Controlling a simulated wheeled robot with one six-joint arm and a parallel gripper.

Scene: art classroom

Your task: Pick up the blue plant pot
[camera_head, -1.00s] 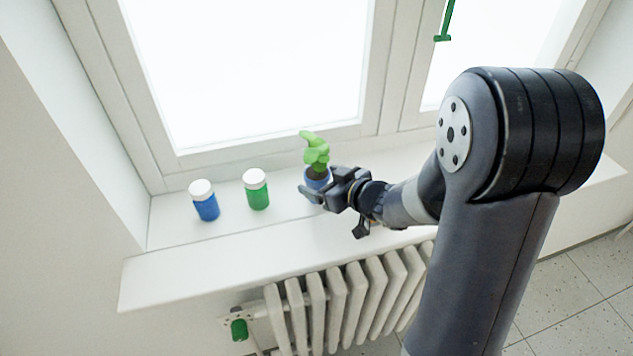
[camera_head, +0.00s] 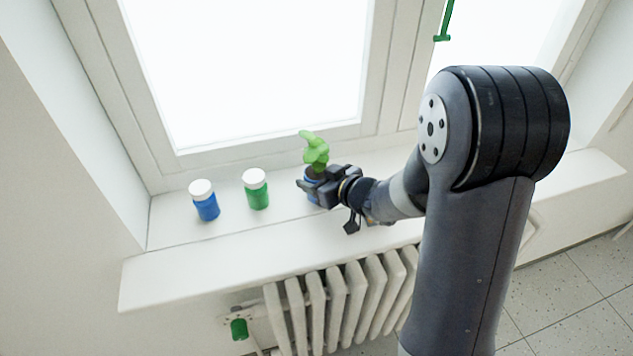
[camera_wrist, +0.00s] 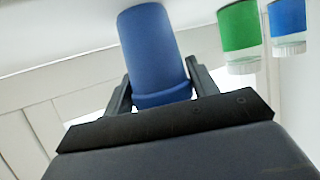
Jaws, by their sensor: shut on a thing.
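The blue plant pot (camera_head: 312,197) holds a green plant (camera_head: 315,150) and stands on the white windowsill in the head view. My gripper (camera_head: 314,188) reaches it from the right and is shut on the pot. In the wrist view the pot (camera_wrist: 152,50) sits between the two dark fingers of my gripper (camera_wrist: 161,85), one on each side. In the head view the gripper covers much of the pot. The plant is not visible in the wrist view.
A green jar (camera_head: 257,192) and a blue jar (camera_head: 205,203), both white-lidded, stand left of the pot on the windowsill (camera_head: 200,262). The window (camera_head: 250,70) rises behind. A white radiator (camera_head: 320,310) is below the sill's front edge.

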